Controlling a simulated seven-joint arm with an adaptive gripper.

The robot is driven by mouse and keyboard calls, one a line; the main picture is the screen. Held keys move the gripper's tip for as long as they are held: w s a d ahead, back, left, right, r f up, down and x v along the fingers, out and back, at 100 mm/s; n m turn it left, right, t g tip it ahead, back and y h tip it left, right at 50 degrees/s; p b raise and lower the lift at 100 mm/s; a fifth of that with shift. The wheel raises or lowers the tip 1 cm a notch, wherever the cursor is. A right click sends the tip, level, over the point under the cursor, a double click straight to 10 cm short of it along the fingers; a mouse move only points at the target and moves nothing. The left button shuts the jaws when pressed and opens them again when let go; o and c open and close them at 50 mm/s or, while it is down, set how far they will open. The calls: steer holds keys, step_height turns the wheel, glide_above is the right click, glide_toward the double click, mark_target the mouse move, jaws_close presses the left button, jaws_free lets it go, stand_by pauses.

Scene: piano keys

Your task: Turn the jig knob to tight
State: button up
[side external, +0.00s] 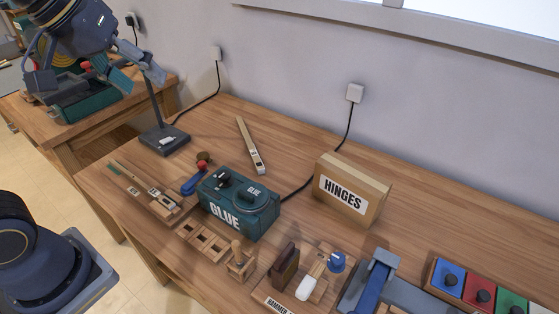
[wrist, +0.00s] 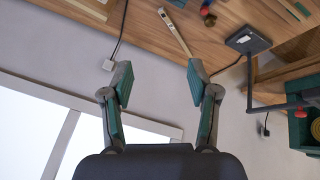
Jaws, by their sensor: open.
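A blue round knob (side external: 337,261) stands on a small wooden jig at the front of the bench, beside a white block (side external: 306,288). A sign partly reading "HAMMER" (side external: 277,303) lies before it, cut by the picture's lower edge. Any marking for tight on the knob is too small to read. My gripper (side external: 142,76) is open and empty, high at the upper left, far from the knob. In the wrist view my gripper (wrist: 158,80) has its two fingers wide apart with nothing between them; the knob is not visible there.
A green glue box (side external: 240,203), a cardboard hinges box (side external: 350,190) and a blue lever clamp (side external: 375,280) stand around the jig. Coloured button blocks (side external: 480,290) sit at right. A lamp base (side external: 164,140) is at left. The back right of the bench is clear.

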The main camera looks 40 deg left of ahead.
steer(key=w+d+f+n+g+h, duration=0.1)
steer(key=w+d+f+n+g, duration=0.15)
steer(key=w+d, duration=1.35)
steer(key=m+g+y, duration=0.2)
steer(key=m+g, duration=0.1)
steer(key=g, duration=0.1)
glide_above(338, 258)
step_height(338, 258, down, 20)
steer(key=shift+t, duration=0.25)
step_height(338, 258, down, 16)
steer(key=shift+r, duration=0.2)
jaws_close()
